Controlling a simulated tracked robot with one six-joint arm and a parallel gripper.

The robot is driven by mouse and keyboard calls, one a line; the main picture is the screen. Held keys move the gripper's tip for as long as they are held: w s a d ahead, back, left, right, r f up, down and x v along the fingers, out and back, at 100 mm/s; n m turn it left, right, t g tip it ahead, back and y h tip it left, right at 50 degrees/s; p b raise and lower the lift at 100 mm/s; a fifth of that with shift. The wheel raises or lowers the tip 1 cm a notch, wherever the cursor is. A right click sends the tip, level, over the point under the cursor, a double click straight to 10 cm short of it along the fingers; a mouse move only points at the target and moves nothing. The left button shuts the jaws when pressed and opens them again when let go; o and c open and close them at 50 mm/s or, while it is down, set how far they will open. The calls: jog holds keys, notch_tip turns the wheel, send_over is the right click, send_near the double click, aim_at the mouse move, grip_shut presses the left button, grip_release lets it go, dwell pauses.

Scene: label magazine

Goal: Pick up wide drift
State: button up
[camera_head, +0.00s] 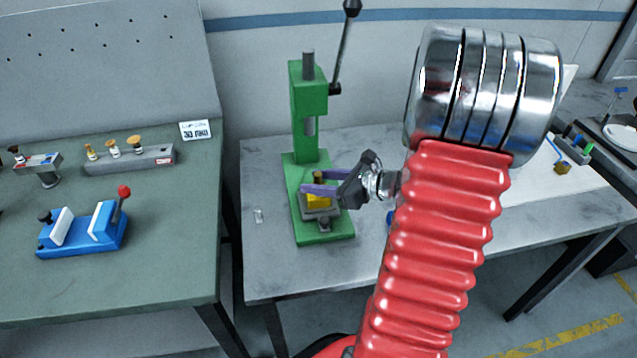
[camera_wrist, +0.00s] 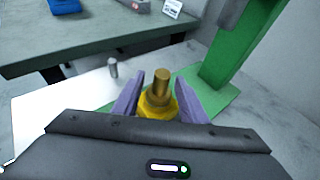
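A brass pin with a round top (camera_head: 318,177) stands upright on a yellow block (camera_head: 318,201) at the base of the green press (camera_head: 308,87). It may be the drift; I cannot tell surely. The pin also shows in the wrist view (camera_wrist: 161,84), with the yellow piece (camera_wrist: 157,105) around its foot. My gripper (camera_head: 309,181) has its two purple fingers apart, one on each side of the pin. In the wrist view, gaps show between the pin and both fingers (camera_wrist: 160,77). The fingers hide part of the yellow block.
A small grey cylinder (camera_head: 258,215) stands on the grey table left of the press. A rack (camera_head: 130,159) with several brass-topped pieces and a blue fixture (camera_head: 83,229) are on the left green bench. The press column and lever (camera_head: 346,45) rise close behind my gripper.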

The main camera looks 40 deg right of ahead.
aim_at(318, 174)
jog(key=shift+c, duration=0.3)
jog(key=c, duration=0.9)
jog(key=shift+r, duration=0.1)
jog(key=shift+r, duration=4.95)
